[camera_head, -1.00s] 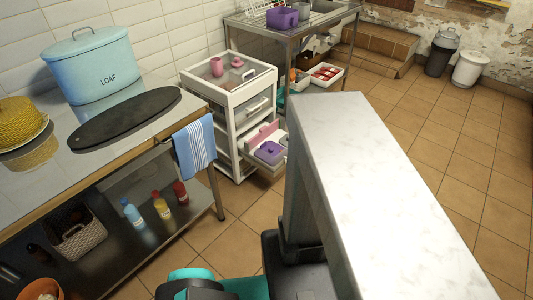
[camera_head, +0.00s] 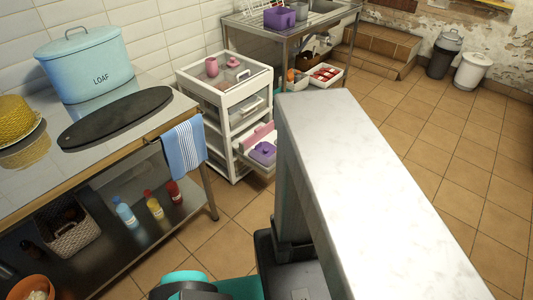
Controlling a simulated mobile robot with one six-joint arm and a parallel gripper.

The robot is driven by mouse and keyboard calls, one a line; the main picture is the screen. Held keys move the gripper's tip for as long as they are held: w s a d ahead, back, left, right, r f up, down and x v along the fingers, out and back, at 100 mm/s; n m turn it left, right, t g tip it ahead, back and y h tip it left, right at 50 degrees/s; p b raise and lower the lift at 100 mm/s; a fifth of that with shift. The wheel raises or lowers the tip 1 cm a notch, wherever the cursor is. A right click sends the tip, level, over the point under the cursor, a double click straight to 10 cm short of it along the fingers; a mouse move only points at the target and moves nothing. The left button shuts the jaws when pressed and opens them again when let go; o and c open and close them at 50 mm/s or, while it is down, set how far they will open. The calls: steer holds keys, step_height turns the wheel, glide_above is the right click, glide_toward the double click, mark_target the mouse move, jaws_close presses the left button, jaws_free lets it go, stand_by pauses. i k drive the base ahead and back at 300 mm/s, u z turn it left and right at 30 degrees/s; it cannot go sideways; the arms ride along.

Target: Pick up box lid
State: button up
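A purple lidded thing with a small knob (camera_head: 263,152) sits in the open lower drawer (camera_head: 243,158) of a white drawer trolley. It may be the box lid; I cannot tell whether a box is under it. A purple box (camera_head: 280,17) stands on the metal sink table at the back; whether it has a lid is too small to tell. A blue LOAF bin (camera_head: 88,72) with its own handled lid stands on the steel counter at left. My gripper is not in view; only teal and black parts of my body show at the bottom.
The white trolley (camera_head: 233,118) holds a pink mug (camera_head: 212,66) and a pink-knobbed lid on top. The steel counter (camera_head: 120,150) has a dark board and hanging blue towel (camera_head: 184,148). My pale column fills the centre right. Tiled floor (camera_head: 440,150) is clear at right.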

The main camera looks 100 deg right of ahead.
mark_target(278, 18)
steer(key=u, duration=0.05)
steer(key=k, duration=1.8)
steer(key=z, duration=1.15)
steer(key=i, duration=1)
steer(key=z, duration=0.15)
